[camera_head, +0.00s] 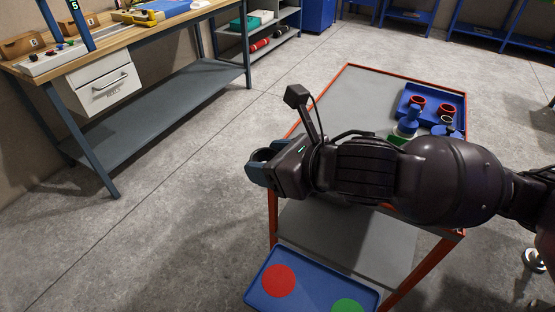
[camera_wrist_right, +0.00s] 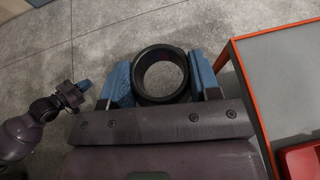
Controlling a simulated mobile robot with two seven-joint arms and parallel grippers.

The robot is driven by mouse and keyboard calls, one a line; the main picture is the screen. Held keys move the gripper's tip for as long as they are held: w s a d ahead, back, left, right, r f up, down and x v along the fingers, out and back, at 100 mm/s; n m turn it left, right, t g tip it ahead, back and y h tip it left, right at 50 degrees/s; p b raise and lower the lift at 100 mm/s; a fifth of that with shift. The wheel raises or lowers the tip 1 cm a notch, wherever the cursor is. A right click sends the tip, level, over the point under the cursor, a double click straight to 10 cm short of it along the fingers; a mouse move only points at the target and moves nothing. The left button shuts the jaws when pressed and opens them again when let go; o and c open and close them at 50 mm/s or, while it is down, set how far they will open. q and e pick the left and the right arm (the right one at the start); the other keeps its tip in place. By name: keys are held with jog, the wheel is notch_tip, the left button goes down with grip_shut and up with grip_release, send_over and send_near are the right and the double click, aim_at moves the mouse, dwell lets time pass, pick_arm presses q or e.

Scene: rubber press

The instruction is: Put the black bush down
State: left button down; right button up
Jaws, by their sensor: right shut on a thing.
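The black bush (camera_wrist_right: 161,74) is a short, thick black ring. In the right wrist view it sits between the two blue fingers of my right gripper (camera_wrist_right: 160,82), which is shut on it. In the head view my right gripper (camera_head: 258,166) holds the bush (camera_head: 263,154) just past the left edge of the cart, over the floor.
The grey cart (camera_head: 350,90) has an orange rim. A blue tray (camera_head: 402,107) with red rings and blue parts stands on it. A lower blue tray (camera_head: 316,270) bears a red and a green disc. A wooden workbench (camera_head: 130,37) stands at the left, with open floor between.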

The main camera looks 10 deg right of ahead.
jog(key=w+a+f+n+g+y, duration=0.2)
jog(key=w+a+f+n+g, duration=0.1)
jog(key=w+a+f+n, duration=0.1)
jog(key=shift+w+f+g+y, duration=0.15)
jog(key=shift+f+g+y, duration=0.25)
jog(key=shift+f, duration=0.2)
notch_tip(320, 180, up, 11)
jog(key=m+t+h, duration=0.7)
jog(key=m+h, duration=0.4)
jog(key=m, duration=0.1)
send_over(270, 157)
jog(key=w+a, duration=0.4)
jog(key=a, duration=0.3)
jog(key=shift+s+d+f+n+g+y, duration=0.45)
jog(key=shift+d+f+n+g+y, duration=0.35)
jog(key=shift+f+n+g+y, duration=1)
jog(key=shift+s+d+f+n+g+y, duration=0.45)
jog(key=shift+d+f+n+g+y, duration=0.5)
jog(key=shift+n+y, duration=1.45)
jog(key=shift+s+d+f+n+g+y, duration=0.55)
jog(key=shift+f+n+g+y, duration=1)
jog(key=shift+n, duration=1.05)
jog(key=shift+s+d+f+n+g+y, duration=0.15)
jog(key=shift+d+f+n+g+y, duration=0.15)
jog(key=shift+f+n+g, duration=0.45)
jog(key=shift+s+d+f+n+g+y, duration=0.15)
jog(key=shift+d+f+n+g, duration=0.25)
jog(key=shift+n+g, duration=0.5)
jog(key=shift+f, duration=0.1)
